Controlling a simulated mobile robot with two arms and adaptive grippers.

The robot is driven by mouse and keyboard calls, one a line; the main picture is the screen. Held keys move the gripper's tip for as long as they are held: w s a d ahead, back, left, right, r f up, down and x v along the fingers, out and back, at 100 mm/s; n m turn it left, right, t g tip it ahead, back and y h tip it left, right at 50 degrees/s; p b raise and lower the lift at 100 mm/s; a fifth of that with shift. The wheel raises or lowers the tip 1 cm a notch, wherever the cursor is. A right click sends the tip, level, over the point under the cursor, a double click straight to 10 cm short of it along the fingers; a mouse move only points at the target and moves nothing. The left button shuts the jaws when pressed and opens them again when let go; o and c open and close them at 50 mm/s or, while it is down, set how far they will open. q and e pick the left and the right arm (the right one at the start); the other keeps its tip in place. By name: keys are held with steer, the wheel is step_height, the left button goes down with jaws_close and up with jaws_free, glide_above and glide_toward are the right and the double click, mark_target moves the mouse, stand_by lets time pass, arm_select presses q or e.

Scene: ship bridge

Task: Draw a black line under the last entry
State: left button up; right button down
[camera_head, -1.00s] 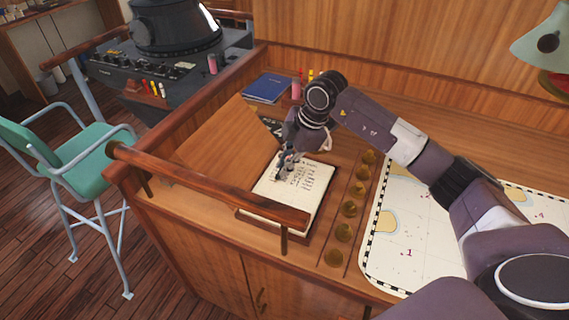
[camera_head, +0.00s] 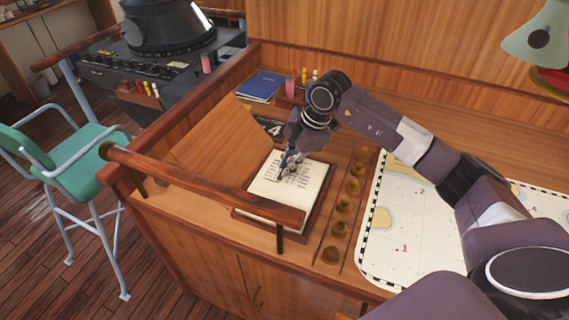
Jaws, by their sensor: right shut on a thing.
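An open logbook (camera_head: 313,191) with lines of dark writing lies on the wooden desk, behind the wooden rail. My right gripper (camera_head: 286,166) reaches in from the right and points down over the upper left part of the page. It is shut on a thin dark pen (camera_head: 282,173), whose tip is at or just above the page among the written lines. I cannot tell whether the tip touches the paper. The gripper hides some of the writing. My left gripper is not in view.
A wooden rail (camera_head: 200,181) runs along the desk's front left edge. Several brass knobs (camera_head: 344,204) line the strip right of the logbook. A chart (camera_head: 405,240) lies further right. Behind are a blue book (camera_head: 260,86) and a holder with coloured pens (camera_head: 291,89).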

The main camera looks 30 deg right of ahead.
steer(key=shift+s+d, duration=0.1)
steer(key=shift+s, duration=0.05)
steer(key=shift+s+d, duration=0.25)
steer(key=shift+s, duration=0.1)
stand_by(0.5)
steer(key=shift+s+d, duration=0.4)
steer(key=shift+s+d, duration=0.35)
steer(key=shift+s, duration=0.1)
stand_by(0.5)
steer(key=shift+s+d, duration=0.35)
steer(key=shift+s, duration=0.05)
